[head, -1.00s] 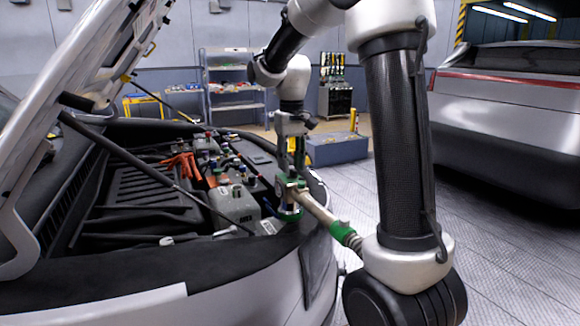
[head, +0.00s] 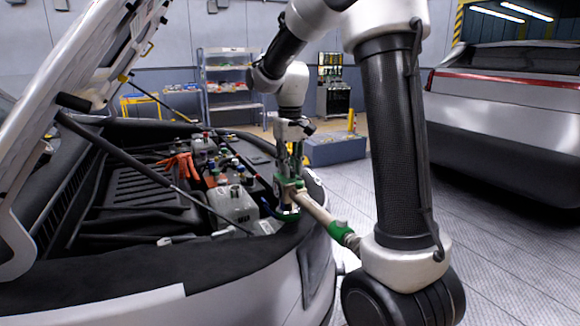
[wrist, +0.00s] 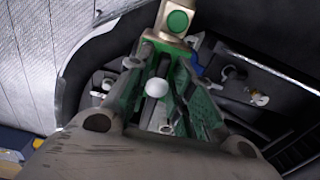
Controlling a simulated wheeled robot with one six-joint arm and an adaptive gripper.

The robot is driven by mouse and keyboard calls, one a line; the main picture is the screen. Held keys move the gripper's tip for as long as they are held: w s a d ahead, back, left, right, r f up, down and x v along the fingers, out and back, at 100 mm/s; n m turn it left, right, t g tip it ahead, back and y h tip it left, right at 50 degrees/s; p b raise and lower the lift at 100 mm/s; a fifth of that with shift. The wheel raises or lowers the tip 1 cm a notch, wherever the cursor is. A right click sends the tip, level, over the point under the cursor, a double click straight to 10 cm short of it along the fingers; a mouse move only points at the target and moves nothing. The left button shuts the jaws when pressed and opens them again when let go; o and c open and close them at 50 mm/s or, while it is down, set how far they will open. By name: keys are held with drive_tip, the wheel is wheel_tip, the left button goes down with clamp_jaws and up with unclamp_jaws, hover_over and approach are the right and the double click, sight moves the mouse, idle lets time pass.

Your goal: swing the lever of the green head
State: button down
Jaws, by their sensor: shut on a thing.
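The green head (head: 287,208) stands upright at the front right edge of the engine bay, with a cream hose neck (head: 316,208) running from it down to the right. My gripper (head: 290,178) reaches down onto the head from above. In the wrist view, my gripper (wrist: 158,100) has its fingers closed in around a white round knob (wrist: 156,87), which looks like the end of the lever. The rest of the lever is hidden between the fingers. The tan neck with its green round cap (wrist: 178,21) shows just beyond the fingertips.
A grey reservoir (head: 234,206) and several coloured caps lie left of the head. The raised hood (head: 75,85) and its thin prop rod (head: 150,170) bound the bay on the left. A second car (head: 510,120) stands at right.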

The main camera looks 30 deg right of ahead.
drive_tip(key=n, duration=0.4)
drive_tip(key=shift+d, duration=0.25)
drive_tip(key=n, duration=0.3)
drive_tip(key=shift+w+d+n, duration=0.15)
drive_tip(key=shift+n, duration=0.25)
drive_tip(key=n, duration=0.4)
drive_tip(key=shift+w+d+n, duration=0.1)
drive_tip(key=shift+w+n, duration=0.05)
drive_tip(key=shift+n, duration=0.15)
drive_tip(key=shift+w+n, duration=0.15)
drive_tip(key=shift+n, duration=1.45)
drive_tip(key=shift+d, duration=0.1)
drive_tip(key=c, duration=1.5)
unclamp_jaws()
